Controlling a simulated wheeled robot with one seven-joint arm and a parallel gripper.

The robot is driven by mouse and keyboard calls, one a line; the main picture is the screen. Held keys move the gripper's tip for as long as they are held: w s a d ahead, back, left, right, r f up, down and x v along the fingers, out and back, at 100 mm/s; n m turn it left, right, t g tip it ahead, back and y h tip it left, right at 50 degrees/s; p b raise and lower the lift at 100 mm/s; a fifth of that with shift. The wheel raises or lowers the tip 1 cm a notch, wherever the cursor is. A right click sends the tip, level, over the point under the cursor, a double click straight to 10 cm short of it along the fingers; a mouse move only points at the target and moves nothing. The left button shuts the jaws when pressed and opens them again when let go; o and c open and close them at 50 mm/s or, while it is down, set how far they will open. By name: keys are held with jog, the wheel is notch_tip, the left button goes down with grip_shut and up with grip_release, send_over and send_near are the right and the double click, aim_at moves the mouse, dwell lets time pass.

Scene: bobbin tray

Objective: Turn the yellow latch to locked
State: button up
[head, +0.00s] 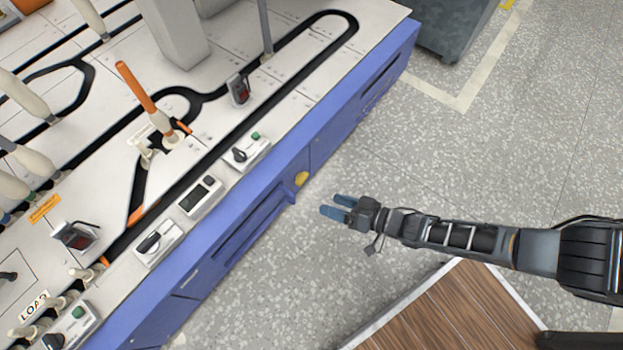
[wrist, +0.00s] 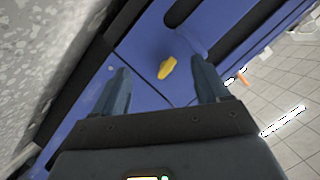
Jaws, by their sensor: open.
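The yellow latch (head: 301,179) is a small knob on the blue front face of the machine, just below its top edge in the head view. In the wrist view the yellow latch (wrist: 167,67) is an elongated handle, tilted, on a blue panel. My gripper (head: 338,207) is open and empty, a short way off the panel and apart from the latch. In the wrist view my gripper's fingers (wrist: 160,88) stand on either side of the latch in the picture. No lock markings are readable.
The blue machine cabinet (head: 318,150) has a white top carrying a black track and small control boxes (head: 201,195). A wooden platform (head: 450,310) lies at the bottom. A dark grey box (head: 450,28) stands at the top. Speckled floor (head: 400,150) in front of the machine is clear.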

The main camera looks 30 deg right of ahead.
aim_at(305, 180)
notch_tip(305, 180, up, 5)
jog(key=w+n+h, duration=0.2)
jog(key=n+h, duration=0.1)
jog(key=n, duration=0.2)
jog(key=shift+b+x, duration=1.5)
jog(key=shift+x, duration=2.45)
jog(key=shift+a, duration=0.1)
jog(key=shift+s, duration=0.1)
jog(key=c, duration=1)
jog(key=shift+m+y, duration=0.4)
jog(key=shift+c, duration=0.2)
